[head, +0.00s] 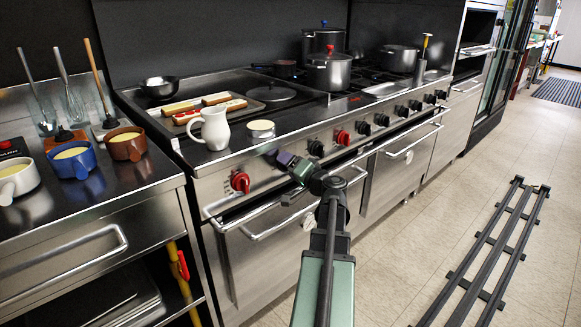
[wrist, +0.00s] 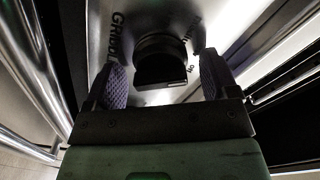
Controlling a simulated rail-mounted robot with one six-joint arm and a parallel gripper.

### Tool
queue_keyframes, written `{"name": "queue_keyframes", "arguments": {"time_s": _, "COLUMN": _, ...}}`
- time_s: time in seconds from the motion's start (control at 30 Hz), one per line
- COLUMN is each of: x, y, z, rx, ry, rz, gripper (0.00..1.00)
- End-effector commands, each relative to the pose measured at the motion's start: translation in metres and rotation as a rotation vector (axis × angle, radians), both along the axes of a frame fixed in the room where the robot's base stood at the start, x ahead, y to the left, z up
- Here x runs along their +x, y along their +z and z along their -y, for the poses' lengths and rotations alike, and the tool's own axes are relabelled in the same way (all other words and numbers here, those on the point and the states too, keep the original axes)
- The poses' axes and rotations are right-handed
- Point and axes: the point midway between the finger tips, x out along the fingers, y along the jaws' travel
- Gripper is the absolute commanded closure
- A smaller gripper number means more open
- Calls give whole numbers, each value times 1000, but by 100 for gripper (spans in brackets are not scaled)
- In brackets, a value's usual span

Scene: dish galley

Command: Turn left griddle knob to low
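In the wrist view a black knob (wrist: 160,62) sits on the steel panel between my gripper's (wrist: 164,80) two purple-grey finger pads. The pads are open, one on each side, with a gap visible beside the knob. Panel lettering beside it starts "GRI"; the knob's exact setting is hard to read. In the head view my gripper (head: 285,159) is at the range's front panel, between a red knob (head: 240,181) on its left and a black knob (head: 315,148) on its right. The knob between my fingers is hidden there.
Oven door handles (head: 285,220) stick out below the panel. A white pitcher (head: 212,128) and a small round tin (head: 261,129) stand near the range's front edge above. More knobs (head: 363,128) run rightward. The floor in front is clear around a rail (head: 485,250).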

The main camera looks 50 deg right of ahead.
Motion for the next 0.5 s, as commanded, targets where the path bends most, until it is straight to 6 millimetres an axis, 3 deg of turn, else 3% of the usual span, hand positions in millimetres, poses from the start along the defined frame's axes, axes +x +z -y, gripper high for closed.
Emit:
{"name": "queue_keyframes", "arguments": {"time_s": 0.23, "x": -10, "y": 0, "z": -2, "rx": 0, "ry": -1, "rz": 1, "gripper": 20}}
{"name": "queue_keyframes", "arguments": {"time_s": 0.5, "x": -73, "y": 0, "z": -17, "rx": 0, "ry": -4, "rz": 0, "gripper": 20}}
